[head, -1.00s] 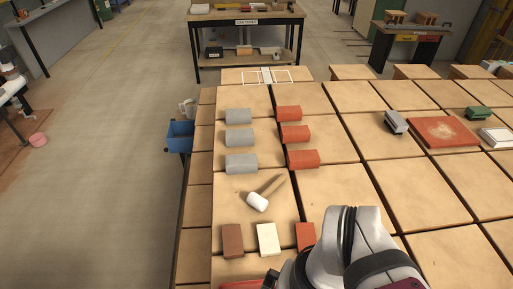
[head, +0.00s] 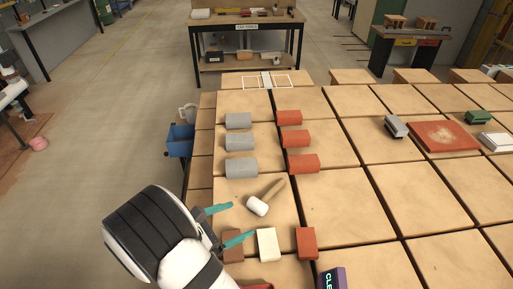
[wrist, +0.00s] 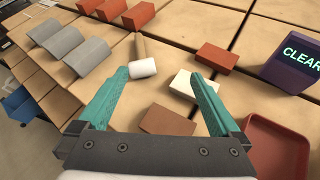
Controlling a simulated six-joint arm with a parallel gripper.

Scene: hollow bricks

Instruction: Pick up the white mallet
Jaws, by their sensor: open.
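The white mallet has a white head (head: 257,206) and a tan wooden handle (head: 272,190). It lies on the tan tabletop, its handle pointing up and right in the head view. In the wrist view the mallet head (wrist: 142,68) shows ahead of the fingertips, nearer the left one, with the handle (wrist: 140,47) beyond it. My gripper (head: 243,221) is open and empty, with two teal fingers. In the head view it is left of and below the mallet, apart from it. The gripper also shows in the wrist view (wrist: 160,80).
Brown (wrist: 167,121), cream (head: 267,244) and red (head: 306,243) blocks lie close below the mallet. Grey hollow bricks (head: 241,168) and red ones (head: 303,163) stand in columns beyond it. A purple box marked CLEAR (head: 332,279) and a red tray (wrist: 275,145) are near the front.

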